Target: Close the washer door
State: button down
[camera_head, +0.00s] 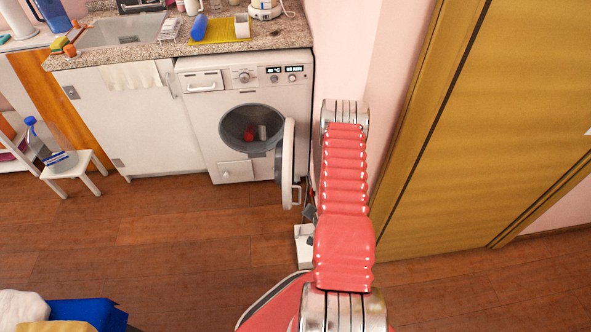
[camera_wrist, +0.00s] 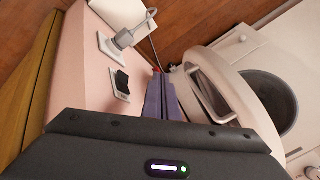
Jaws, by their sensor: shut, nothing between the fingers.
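The white washer (camera_head: 218,135) stands under the counter in the head view. Its round door (camera_head: 287,165) is wide open, swung out to the right and seen nearly edge-on. In the wrist view the door (camera_wrist: 237,85) with its handle (camera_wrist: 208,95) is to the right of my gripper, and the dark drum opening (camera_wrist: 270,100) lies beyond it. My gripper (camera_wrist: 159,82) is shut and empty, its fingers between the wall and the door. I cannot tell whether they touch the door. In the head view my arm hides most of the gripper.
A pink wall (camera_wrist: 88,80) with a plugged-in socket (camera_wrist: 112,45) and a dark switch (camera_wrist: 121,84) is close on my gripper's left. A cable runs down beside it. A yellow door (camera_head: 490,130) is at the right. The wooden floor (camera_head: 170,235) before the washer is clear.

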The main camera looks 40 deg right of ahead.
aim_at(290, 162)
jog(key=w+d+r+m+t+h, duration=0.4)
jog(key=r+m+t, duration=0.4)
jog(key=r, duration=0.3)
jog(key=shift+w+t+h, duration=0.7)
jog(key=shift+w+t, duration=0.05)
jog(key=shift+t, duration=0.05)
jog(key=shift+w, duration=0.1)
jog(key=w+d, duration=0.2)
jog(key=w, duration=0.9)
jog(key=shift+w, duration=0.15)
